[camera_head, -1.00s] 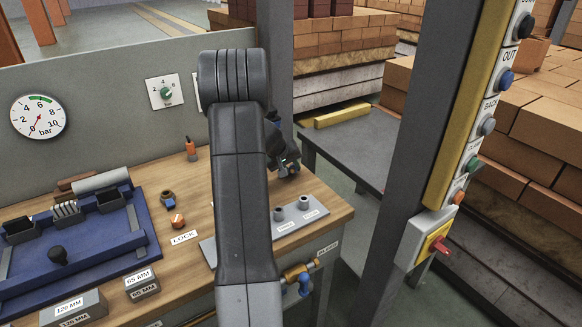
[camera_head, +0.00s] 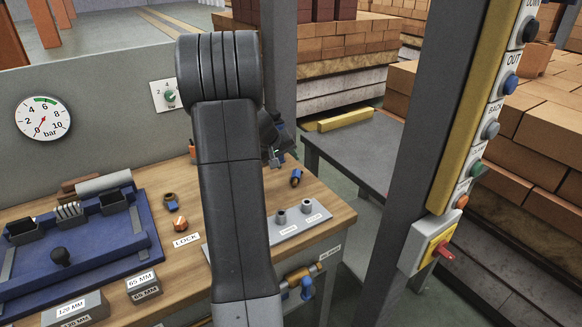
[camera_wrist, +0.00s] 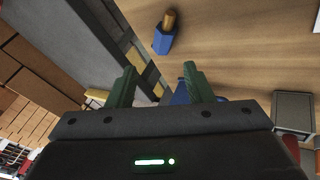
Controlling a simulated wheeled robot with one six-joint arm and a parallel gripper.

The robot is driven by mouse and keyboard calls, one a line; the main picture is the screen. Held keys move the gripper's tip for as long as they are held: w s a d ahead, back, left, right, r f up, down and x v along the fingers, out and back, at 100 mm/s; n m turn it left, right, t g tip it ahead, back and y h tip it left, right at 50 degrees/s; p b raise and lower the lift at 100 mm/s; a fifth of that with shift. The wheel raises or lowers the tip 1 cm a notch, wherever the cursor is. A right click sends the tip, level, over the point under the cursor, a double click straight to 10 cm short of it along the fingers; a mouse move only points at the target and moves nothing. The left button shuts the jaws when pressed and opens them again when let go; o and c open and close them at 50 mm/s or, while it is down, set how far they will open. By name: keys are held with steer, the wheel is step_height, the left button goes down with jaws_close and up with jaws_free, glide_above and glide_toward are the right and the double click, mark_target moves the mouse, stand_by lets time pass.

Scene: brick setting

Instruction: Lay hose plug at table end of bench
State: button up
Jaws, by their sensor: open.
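The hose plug (camera_head: 296,178), a small blue piece with a brass-coloured end, lies on the wooden bench top (camera_head: 330,205) near its right end, on the side of the grey table (camera_head: 360,150). In the wrist view the plug (camera_wrist: 163,36) lies on the wood beyond my fingertips, clear of both. My gripper (camera_wrist: 157,80) is open, its two green fingers apart with no plug between them. In the head view my gripper (camera_head: 274,154) is mostly hidden behind my arm, above the bench and to the left of the plug.
A grey plate (camera_head: 262,236) with two round sockets sits at the bench's front right. An orange knob (camera_head: 180,224), a dark ring-like fitting (camera_head: 169,200) and a blue press fixture (camera_head: 90,250) stand to the left. A grey post (camera_head: 420,160) with buttons rises at the right.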

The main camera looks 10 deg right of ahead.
steer(key=shift+v, duration=2.05)
